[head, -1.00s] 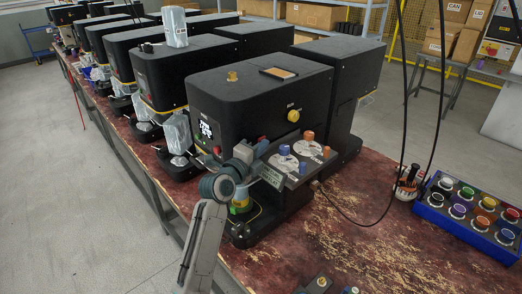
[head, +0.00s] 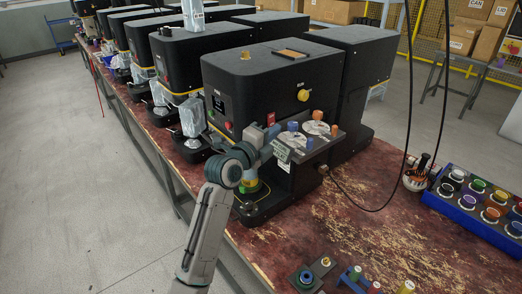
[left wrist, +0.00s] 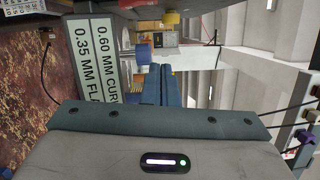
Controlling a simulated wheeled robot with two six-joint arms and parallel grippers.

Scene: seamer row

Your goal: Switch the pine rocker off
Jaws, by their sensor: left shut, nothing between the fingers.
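The nearest black seamer (head: 265,85) stands on the worn red bench, with a small display and small controls on its front. A red control (head: 228,125) sits on its front panel, and a red-topped piece (head: 271,118) shows just above my gripper. I cannot make out which part is the pine rocker. My left gripper (head: 270,133) is close to the seamer's front, beside the shelf with two white discs. In the left wrist view its blue fingers (left wrist: 166,84) are together and empty, beside a label plate (left wrist: 92,60). My right gripper is not in view.
The shelf carries blue and orange knobs (head: 317,115). A blue tray of coloured caps (head: 470,215) lies at the right, beside hanging black cables. Small fixtures (head: 310,275) lie near the bench's front. More seamers run to the back left. The bench middle is mostly clear.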

